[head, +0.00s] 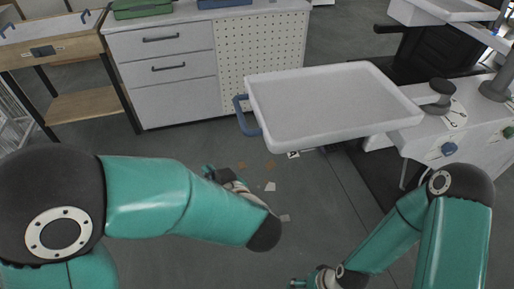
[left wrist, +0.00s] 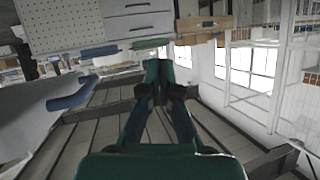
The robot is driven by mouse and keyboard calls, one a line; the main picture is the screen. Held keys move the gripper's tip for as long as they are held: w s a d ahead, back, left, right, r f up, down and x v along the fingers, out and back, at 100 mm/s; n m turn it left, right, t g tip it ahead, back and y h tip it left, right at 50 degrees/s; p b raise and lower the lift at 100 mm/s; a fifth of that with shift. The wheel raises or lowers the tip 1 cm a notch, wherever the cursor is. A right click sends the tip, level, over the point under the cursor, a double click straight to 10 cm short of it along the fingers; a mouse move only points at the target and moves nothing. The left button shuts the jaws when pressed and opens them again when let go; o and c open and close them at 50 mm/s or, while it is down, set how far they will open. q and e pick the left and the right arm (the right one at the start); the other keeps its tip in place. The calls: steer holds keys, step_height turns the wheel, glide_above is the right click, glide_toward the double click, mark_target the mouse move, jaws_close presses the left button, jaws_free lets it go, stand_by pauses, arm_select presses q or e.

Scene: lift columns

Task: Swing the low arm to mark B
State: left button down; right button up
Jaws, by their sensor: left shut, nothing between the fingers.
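The low arm carries a wide white tray (head: 330,105) with a blue handle (head: 246,116) at its left end. The dial's marks are too small to read, so I cannot tell which is B. My left gripper (head: 209,173) is below and left of the handle, apart from it. In the left wrist view its fingers (left wrist: 157,82) are shut and empty, and the blue handle (left wrist: 72,96) is left of them. My right gripper (head: 298,284) is only partly visible at the bottom edge.
A second white tray (head: 455,10) is higher at the upper right. A bench (head: 425,150) with a blue knob (head: 448,149) stands at the right. A drawer cabinet (head: 165,102) with a pegboard front is behind. Open floor with small scraps lies left of the tray.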

mark_target(252, 135)
arm_select(q)
steer(key=s+d+r+m+t+h+b, duration=0.1)
steer(key=s+d+r+t+h, duration=0.15)
steer(key=d, duration=0.35)
steer(key=s+d+r+m+t+h, duration=0.1)
steer(key=s+d+r+h, duration=0.1)
steer(key=s+d+r, duration=0.3)
steer(key=d+x, duration=0.1)
steer(key=x, duration=1.4)
steer(key=shift+w+d+f, duration=0.15)
steer(key=shift+w+d, duration=0.2)
steer(key=shift+w, duration=0.15)
steer(key=shift+d, duration=0.1)
